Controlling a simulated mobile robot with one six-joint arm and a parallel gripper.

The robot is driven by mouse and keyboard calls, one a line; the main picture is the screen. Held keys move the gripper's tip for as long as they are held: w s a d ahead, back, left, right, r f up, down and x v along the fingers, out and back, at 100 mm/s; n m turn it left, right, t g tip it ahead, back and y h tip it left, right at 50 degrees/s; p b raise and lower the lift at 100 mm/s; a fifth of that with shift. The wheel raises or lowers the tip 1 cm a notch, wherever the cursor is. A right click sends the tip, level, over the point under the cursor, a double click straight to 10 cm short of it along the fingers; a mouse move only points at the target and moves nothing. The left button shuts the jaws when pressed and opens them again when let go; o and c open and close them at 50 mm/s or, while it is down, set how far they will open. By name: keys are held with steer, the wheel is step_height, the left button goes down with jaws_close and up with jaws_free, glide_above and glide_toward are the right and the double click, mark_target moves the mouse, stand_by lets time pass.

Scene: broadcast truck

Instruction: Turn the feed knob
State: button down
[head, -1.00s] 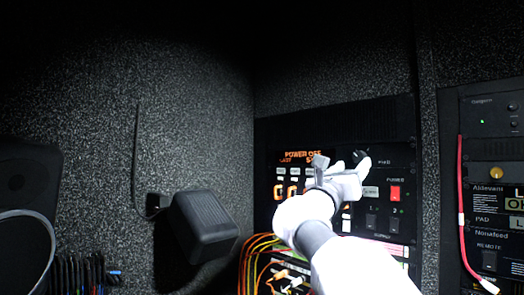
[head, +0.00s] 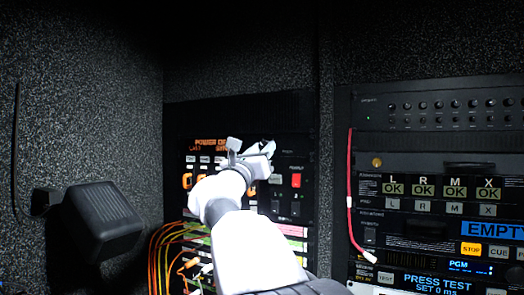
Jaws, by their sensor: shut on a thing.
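The black rack panel (head: 300,130) carries an orange display (head: 211,142) reading something like "POWER OFF", partly covered by my arm. My white arm reaches up to the panel from below. My gripper (head: 253,149) is at the panel's upper right part, just left of a small label too blurred to read surely. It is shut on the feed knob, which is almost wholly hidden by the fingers. Which way the knob points cannot be seen. A red lit switch (head: 296,181) sits below and right of the gripper.
Coloured cables (head: 165,250) hang at the panel's lower left. A black box (head: 103,216) juts from the left wall. A second rack (head: 430,150) with lit keys stands right, with a red cable (head: 350,190) down its left edge.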

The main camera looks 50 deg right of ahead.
steer(key=shift+m, duration=0.3)
steer(key=m+g, duration=0.1)
steer(key=m, duration=0.2)
steer(key=m+g, duration=0.2)
steer(key=m, duration=0.1)
steer(key=m+g+h, duration=0.1)
steer(key=m, duration=0.2)
steer(key=shift+w+r+g+b, duration=0.1)
steer(key=shift+w+g+b, duration=0.2)
steer(key=shift+g+b, duration=0.1)
steer(key=m+g+p, duration=0.1)
steer(key=m, duration=0.1)
steer(key=m+g+p, duration=0.1)
steer(key=m, duration=0.2)
steer(key=m+g+y+p, duration=0.1)
steer(key=m+p, duration=0.1)
steer(key=shift+w+a+r+m+g, duration=0.1)
steer(key=shift+r+m+g, duration=0.15)
steer(key=shift+m+g, duration=0.05)
steer(key=m+g+y+p, duration=0.1)
steer(key=m+p, duration=0.2)
steer(key=m, duration=0.1)
steer(key=shift+m+y+p, duration=0.3)
steer(key=c, duration=1.1)
jaws_free()
steer(key=shift+f, duration=0.1)
